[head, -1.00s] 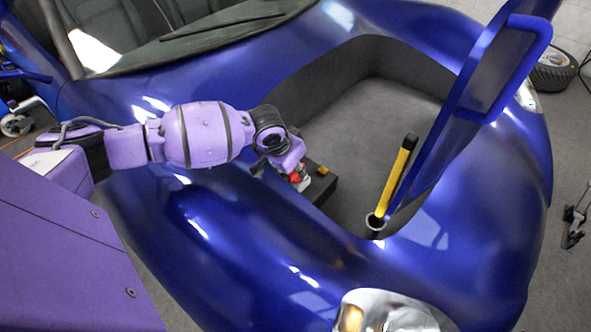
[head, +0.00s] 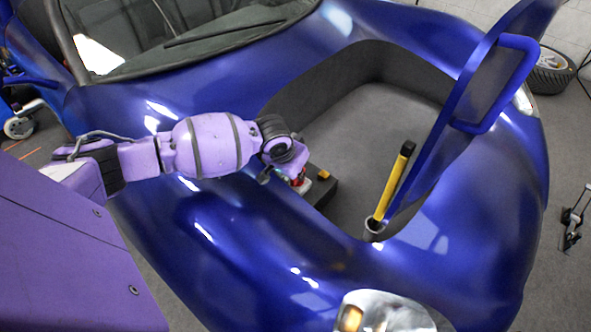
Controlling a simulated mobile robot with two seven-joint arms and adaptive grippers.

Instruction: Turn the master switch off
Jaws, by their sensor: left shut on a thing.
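A red switch part (head: 297,181) shows just below my left gripper, with a small pale piece beside it. It sits on a dark block (head: 322,190) at the near left edge of the open compartment in the blue car. My left gripper (head: 288,176) reaches in from the left over the car body and is shut on the red switch part. Its fingers and most of the switch are hidden by the wrist, so the switch's position cannot be told. My right gripper is not in view.
The raised blue lid (head: 475,95) is at the right. The compartment floor (head: 370,125) is clear. A headlight (head: 385,312) is in front.

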